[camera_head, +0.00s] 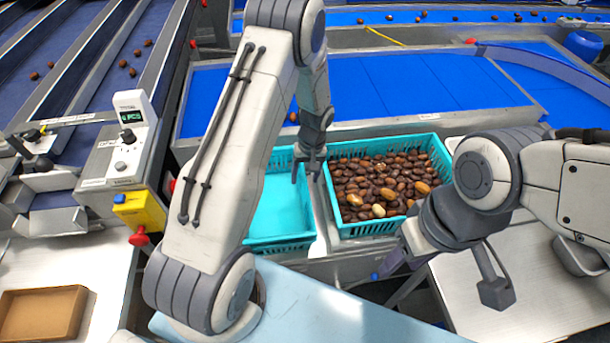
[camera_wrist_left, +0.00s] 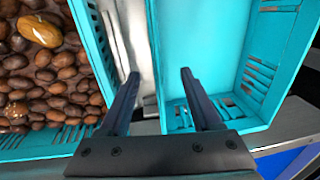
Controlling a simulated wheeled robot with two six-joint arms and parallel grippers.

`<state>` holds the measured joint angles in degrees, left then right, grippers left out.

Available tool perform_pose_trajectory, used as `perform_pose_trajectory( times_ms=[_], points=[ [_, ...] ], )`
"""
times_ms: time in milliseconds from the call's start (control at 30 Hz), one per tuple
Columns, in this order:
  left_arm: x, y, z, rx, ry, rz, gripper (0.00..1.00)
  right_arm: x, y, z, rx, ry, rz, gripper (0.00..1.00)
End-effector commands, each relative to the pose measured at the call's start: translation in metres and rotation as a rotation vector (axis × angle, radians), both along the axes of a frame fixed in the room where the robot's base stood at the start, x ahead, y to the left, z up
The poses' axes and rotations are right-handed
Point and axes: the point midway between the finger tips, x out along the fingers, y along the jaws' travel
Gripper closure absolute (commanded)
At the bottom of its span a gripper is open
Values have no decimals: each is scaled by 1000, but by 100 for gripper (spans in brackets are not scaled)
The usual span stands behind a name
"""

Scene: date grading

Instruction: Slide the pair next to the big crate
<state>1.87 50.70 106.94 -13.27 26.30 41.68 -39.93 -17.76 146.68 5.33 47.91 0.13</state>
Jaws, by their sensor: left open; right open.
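A turquoise crate full of brown dates (camera_head: 370,231) stands in the middle of the head view; its wall (camera_wrist_left: 95,45) is at the left of the left wrist view. An empty turquoise crate (camera_head: 283,243) stands to its left, and also shows in the left wrist view (camera_wrist_left: 278,50). A narrow gap separates them. My left gripper (camera_head: 308,172) is open and points down at the edge between the crates. In the left wrist view its fingers (camera_wrist_left: 160,76) straddle the empty crate's near wall. My right gripper (camera_head: 384,272) is in front of the full crate, its fingers partly hidden.
A blue conveyor (camera_head: 400,85) runs behind the crates. A counter device (camera_head: 126,135) with a yellow box (camera_head: 140,212) stands at the left. A brown tray (camera_head: 42,312) lies on the left table. The right table (camera_head: 500,325) is mostly clear.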

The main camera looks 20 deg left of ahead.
Motion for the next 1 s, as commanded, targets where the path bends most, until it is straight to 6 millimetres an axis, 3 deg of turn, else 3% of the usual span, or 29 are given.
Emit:
perform_pose_trajectory(
  times_ms=[333, 1000],
  points=[
    [0, 0, 5, 0, 0, 0, 35, 0, 0, 4, 0, 0, 0, 50],
    [0, 0, 52, 0, 0, 0, 35, 0, 0, 37, 0, 0, 0, 50]
  ],
)
